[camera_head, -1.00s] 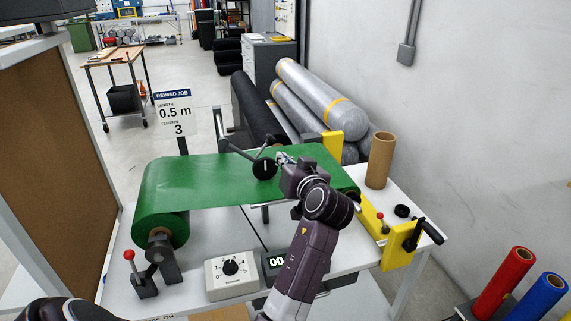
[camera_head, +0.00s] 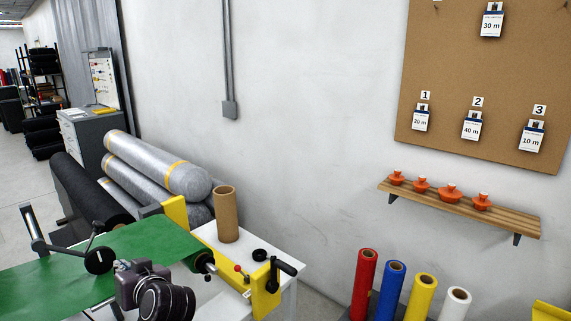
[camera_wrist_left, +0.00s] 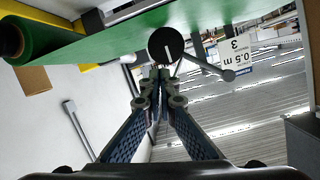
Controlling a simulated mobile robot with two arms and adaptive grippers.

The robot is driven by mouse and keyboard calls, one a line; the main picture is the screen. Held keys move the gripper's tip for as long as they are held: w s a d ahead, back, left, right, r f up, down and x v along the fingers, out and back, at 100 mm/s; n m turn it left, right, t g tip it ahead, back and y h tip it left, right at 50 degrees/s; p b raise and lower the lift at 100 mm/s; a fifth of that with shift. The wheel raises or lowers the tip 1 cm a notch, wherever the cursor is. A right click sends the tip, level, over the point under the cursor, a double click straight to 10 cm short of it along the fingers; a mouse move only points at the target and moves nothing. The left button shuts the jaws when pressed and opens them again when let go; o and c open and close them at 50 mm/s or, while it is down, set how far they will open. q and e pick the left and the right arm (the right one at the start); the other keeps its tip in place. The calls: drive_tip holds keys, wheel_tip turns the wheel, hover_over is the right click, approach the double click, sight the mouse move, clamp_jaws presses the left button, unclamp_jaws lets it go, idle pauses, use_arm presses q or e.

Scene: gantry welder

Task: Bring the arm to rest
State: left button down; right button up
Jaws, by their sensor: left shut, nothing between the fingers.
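My left gripper (camera_head: 122,265) is at the lower left of the head view, over the green sheet (camera_head: 150,238) on the rewinding table. It is shut and empty. In the left wrist view its two fingers (camera_wrist_left: 159,76) meet just below a round black hub (camera_wrist_left: 166,45) with a lever, at the sheet's edge. I cannot tell whether the fingertips touch the hub. The hub also shows in the head view (camera_head: 98,260), left of the gripper. My right gripper is out of view.
A cardboard tube (camera_head: 227,215) stands on the table beside a yellow bracket (camera_head: 264,288) with a black crank (camera_head: 287,267). Silver rolls (camera_head: 165,165) lie behind.

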use_arm(q)
drive_tip(key=s+d+f+m+g+h, duration=0.1)
drive_tip(key=s+d+f+m+h, duration=0.2)
drive_tip(key=s+f, duration=0.45)
drive_tip(key=s+d+f+m+g+h, duration=0.1)
drive_tip(key=s+d+f+m+h, duration=0.3)
drive_tip(key=f, duration=0.6)
drive_tip(key=s+d+f+m+g+h, duration=0.1)
drive_tip(key=s+d+f+g+h, duration=0.2)
drive_tip(key=s+d, duration=0.6)
drive_tip(key=s+d+f+m+g+h, duration=0.15)
drive_tip(key=s+d+f, duration=0.3)
drive_tip(key=s, duration=0.75)
drive_tip(key=s+f+b+x, duration=0.1)
drive_tip(key=s+x, duration=0.2)
drive_tip(key=x, duration=0.9)
drive_tip(key=s+d+x, duration=0.1)
drive_tip(key=s+x, duration=0.1)
drive_tip(key=x, duration=1.1)
drive_tip(key=s+a+f+g+b, duration=0.1)
drive_tip(key=s+a+f, duration=0.2)
drive_tip(key=s+f, duration=1.6)
drive_tip(key=shift+f, duration=0.25)
